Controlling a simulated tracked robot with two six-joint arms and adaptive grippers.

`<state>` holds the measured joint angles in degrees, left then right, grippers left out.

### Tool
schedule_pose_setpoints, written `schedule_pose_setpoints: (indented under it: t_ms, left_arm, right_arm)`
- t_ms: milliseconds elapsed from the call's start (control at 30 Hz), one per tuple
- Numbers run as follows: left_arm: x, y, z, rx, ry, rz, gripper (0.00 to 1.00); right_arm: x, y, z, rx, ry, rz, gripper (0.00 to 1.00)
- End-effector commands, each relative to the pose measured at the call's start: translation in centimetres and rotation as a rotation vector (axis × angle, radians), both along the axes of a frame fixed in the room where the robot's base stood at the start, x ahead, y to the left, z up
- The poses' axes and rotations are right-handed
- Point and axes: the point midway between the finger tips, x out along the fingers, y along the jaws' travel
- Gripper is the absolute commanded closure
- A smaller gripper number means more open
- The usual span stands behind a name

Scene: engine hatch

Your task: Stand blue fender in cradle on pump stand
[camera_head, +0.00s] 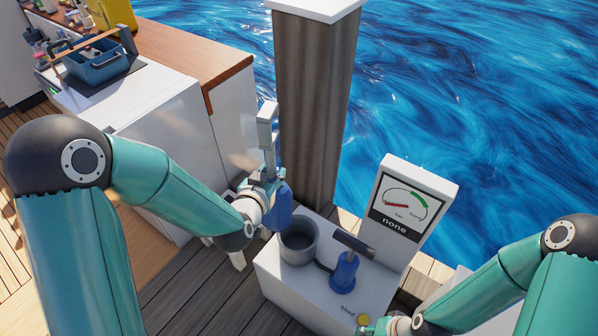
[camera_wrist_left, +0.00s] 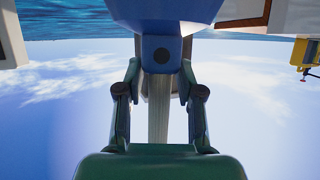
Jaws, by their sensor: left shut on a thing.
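The blue fender (camera_head: 280,208) hangs roughly upright from my left gripper (camera_head: 264,186), just left of and above the grey round cradle (camera_head: 298,248). The cradle is an open cup on the white pump stand (camera_head: 290,288); the fender is outside it. In the left wrist view, the fender (camera_wrist_left: 165,18) fills the top centre, and my left gripper's fingers (camera_wrist_left: 160,68) are shut on its blue end block. My right gripper (camera_head: 372,328) is at the bottom edge by the stand's front corner, small and partly cut off; its jaw opening is unclear.
On the stand, right of the cradle, are a blue hand pump (camera_head: 344,273) with a dark handle and a gauge panel (camera_head: 405,208) reading "none". A yellow button (camera_head: 364,320) is at its front. A wooden post (camera_head: 312,105) rises behind; a white counter (camera_head: 150,100) is left.

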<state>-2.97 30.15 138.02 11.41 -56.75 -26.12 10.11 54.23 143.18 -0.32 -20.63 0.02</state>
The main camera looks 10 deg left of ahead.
Motion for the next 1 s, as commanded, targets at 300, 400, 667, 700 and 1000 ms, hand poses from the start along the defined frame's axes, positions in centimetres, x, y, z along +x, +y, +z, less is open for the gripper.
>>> schedule_pose_setpoints:
  t_ms: [300, 400, 667, 700, 1000]
  left_arm:
    - [3.0, -4.8, 1.2, -0.026, -0.009, -0.07, 1.0]
    - [3.1, -5.4, 1.5, -0.031, -0.006, -0.079, 1.0]
    - [3.1, -5.4, 0.9, -0.033, -0.003, -0.081, 1.0]
    - [3.1, -5.4, 0.6, -0.033, -0.003, -0.08, 1.0]
    - [3.1, -5.4, -1.4, -0.033, -0.004, -0.079, 1.0]
  right_arm:
    - [0.0, 0.0, -5.7, 0.0, 0.0, 0.0, 0.6]
    - [0.0, 0.0, -6.0, 0.0, 0.0, 0.0, 0.6]
    - [0.0, 0.0, -6.5, 0.0, 0.0, 0.0, 0.6]
    - [0.0, 0.0, -6.7, 0.0, 0.0, 0.0, 0.6]
    - [0.0, 0.0, -8.4, 0.0, 0.0, 0.0, 0.6]
